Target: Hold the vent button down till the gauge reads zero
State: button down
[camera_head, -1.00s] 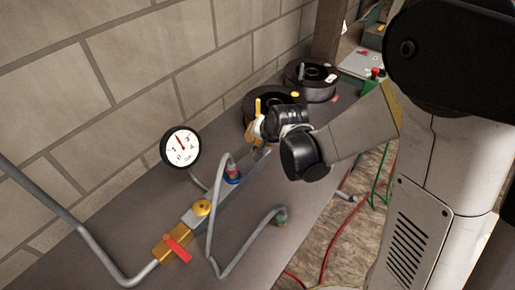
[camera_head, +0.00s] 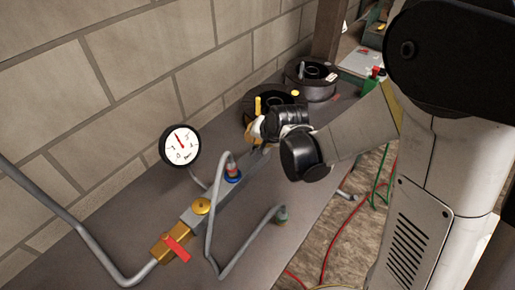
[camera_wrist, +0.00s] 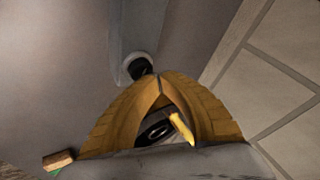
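The round white pressure gauge (camera_head: 180,146) stands at the left in the head view. Its red needle points up and slightly left, clearly off zero. A grey bar-shaped manifold (camera_head: 232,195) runs from the brass fitting toward my gripper. In the wrist view its rounded end (camera_wrist: 128,50) carries a small black round part (camera_wrist: 139,68), perhaps the vent button. My gripper (camera_wrist: 160,78) has its orange fingertips together right beside that black part. I cannot tell whether they press it. In the head view my gripper (camera_head: 253,143) is at the manifold's far end, its tips partly hidden.
A brass knob (camera_head: 201,207) and a red lever (camera_head: 177,249) sit at the near end. Grey hoses (camera_head: 248,238) loop over the bench. Dark spools (camera_head: 311,78) stand behind my gripper. The block wall (camera_head: 130,65) is close on the left.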

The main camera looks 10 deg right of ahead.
jog(key=shift+f+b, duration=0.5)
jog(key=shift+f, duration=0.1)
dwell(0.7)
dwell(3.0)
jog(key=shift+r+p, duration=0.8)
jog(key=shift+r, duration=0.2)
notch_tip(320, 180, up, 5)
jog(key=p, duration=0.4)
